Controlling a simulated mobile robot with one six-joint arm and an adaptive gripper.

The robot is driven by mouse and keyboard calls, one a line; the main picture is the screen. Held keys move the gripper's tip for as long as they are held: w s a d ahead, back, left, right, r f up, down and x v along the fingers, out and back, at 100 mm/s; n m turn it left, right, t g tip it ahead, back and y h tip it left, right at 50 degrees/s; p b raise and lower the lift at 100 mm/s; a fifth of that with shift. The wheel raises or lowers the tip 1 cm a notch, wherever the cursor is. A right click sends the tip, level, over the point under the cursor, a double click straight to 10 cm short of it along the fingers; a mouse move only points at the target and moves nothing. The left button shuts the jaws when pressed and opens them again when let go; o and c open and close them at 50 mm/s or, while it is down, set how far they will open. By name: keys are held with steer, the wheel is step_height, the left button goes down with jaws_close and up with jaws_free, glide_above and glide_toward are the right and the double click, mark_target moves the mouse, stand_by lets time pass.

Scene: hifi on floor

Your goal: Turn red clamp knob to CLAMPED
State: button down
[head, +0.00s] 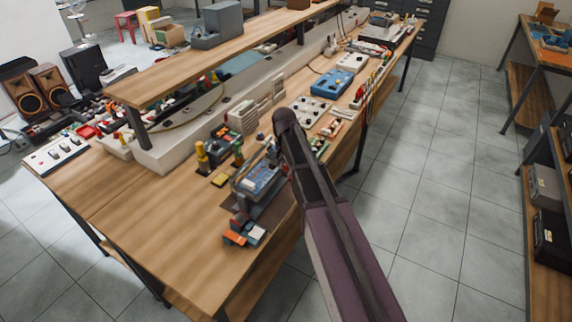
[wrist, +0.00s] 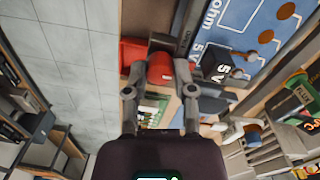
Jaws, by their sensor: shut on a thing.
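The red clamp knob (wrist: 160,68) is a short red cylinder in the upper middle of the wrist view. My gripper (wrist: 157,72) has one finger on each side of it and is shut on it. A second red block (wrist: 131,52) sits just left of the knob, partly behind the left finger. A dark grey bar runs beside the knob. No CLAMPED marking can be read, so the knob's setting cannot be told. In the head view my arm reaches over the workbench (head: 125,213), and the gripper and knob cannot be made out there.
In the wrist view a blue panel (wrist: 245,25) with white lettering and orange discs lies right of the knob, with a black block (wrist: 217,63) near it. A green board (wrist: 152,108) shows between the fingers. The bench's front left is bare; tiled floor (head: 440,150) lies right.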

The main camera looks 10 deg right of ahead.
steer(key=shift+m, duration=0.5)
steer(key=shift+c, duration=2.2)
jaws_free()
steer(key=shift+n, duration=0.4)
